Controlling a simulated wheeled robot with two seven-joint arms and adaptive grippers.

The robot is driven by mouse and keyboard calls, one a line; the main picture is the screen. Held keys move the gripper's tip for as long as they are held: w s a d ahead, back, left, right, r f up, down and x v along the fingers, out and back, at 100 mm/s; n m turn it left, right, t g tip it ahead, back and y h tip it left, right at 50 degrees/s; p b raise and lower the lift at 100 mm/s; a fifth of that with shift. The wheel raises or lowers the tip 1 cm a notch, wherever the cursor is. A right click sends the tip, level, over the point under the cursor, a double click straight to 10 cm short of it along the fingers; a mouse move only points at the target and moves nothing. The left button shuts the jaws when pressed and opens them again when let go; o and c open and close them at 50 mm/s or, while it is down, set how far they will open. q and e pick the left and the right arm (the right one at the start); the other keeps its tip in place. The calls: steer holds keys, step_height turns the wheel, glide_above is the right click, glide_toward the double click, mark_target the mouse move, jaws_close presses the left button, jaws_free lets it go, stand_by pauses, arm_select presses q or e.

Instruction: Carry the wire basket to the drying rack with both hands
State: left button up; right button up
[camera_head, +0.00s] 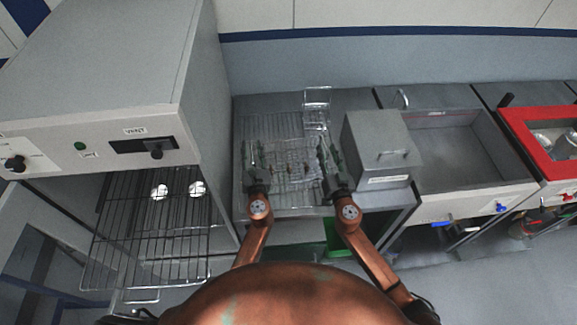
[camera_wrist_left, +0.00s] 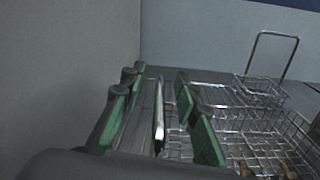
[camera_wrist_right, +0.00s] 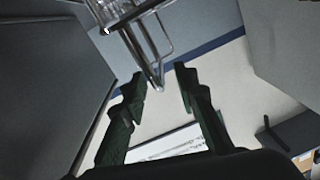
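The wire basket (camera_head: 292,170) is a shallow mesh tray with small brown parts in it. It is on or just above the flat wire drying rack (camera_head: 258,124) on the metal counter; I cannot tell which. My left gripper (camera_head: 251,150) is at its left side, fingers apart, with a pale flat handle bar (camera_wrist_left: 159,115) between them and gaps showing. My right gripper (camera_head: 325,150) is at its right side. In the right wrist view its fingers (camera_wrist_right: 165,95) are apart, with a wire loop (camera_wrist_right: 153,70) beyond or between them.
A smaller wire basket with a tall handle (camera_head: 317,108) stands behind. A grey lidded box (camera_head: 375,145) is close to my right gripper. A sink (camera_head: 465,150) and a red-rimmed tray (camera_head: 532,130) lie further right. The oven (camera_head: 110,90) stands left, its wire shelf (camera_head: 150,240) out.

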arm_select(q)
steer(key=shift+w, duration=0.25)
arm_select(e)
steer(key=shift+w, duration=0.25)
arm_select(q)
steer(key=shift+c, duration=0.4)
arm_select(e)
steer(key=shift+c, duration=0.4)
arm_select(q)
jaws_close()
arm_select(e)
jaws_close()
